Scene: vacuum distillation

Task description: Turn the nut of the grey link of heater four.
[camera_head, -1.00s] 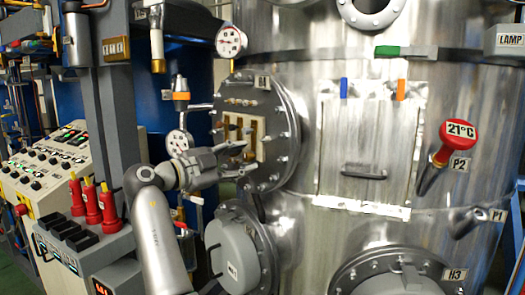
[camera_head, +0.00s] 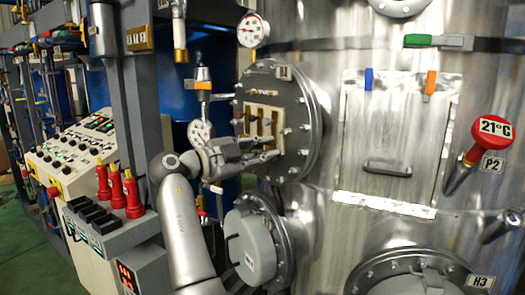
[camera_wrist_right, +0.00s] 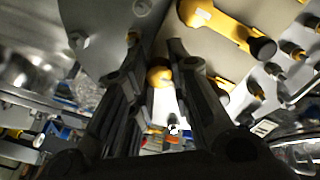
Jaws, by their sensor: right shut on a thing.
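Heater four's round steel flange (camera_head: 316,122) is on the tank wall, with a pale panel (camera_head: 272,119) carrying brass links. My right gripper (camera_head: 276,147) reaches the lower part of this panel from the left. In the right wrist view, my right gripper (camera_wrist_right: 154,45) has its dark fingers on either side of a rounded brass-coloured nut (camera_wrist_right: 160,75), and is shut on it. The fingers partly hide the nut, and I cannot make out the grey link clearly. A yellow link (camera_wrist_right: 215,22) with a dark knob end is beside the right finger. My left gripper is not in view.
A grey heater cover (camera_head: 250,247) bulges out below my gripper. Red-handled devices (camera_head: 132,195) stand at the lower left. A hatch handle (camera_head: 387,168) is to the right.

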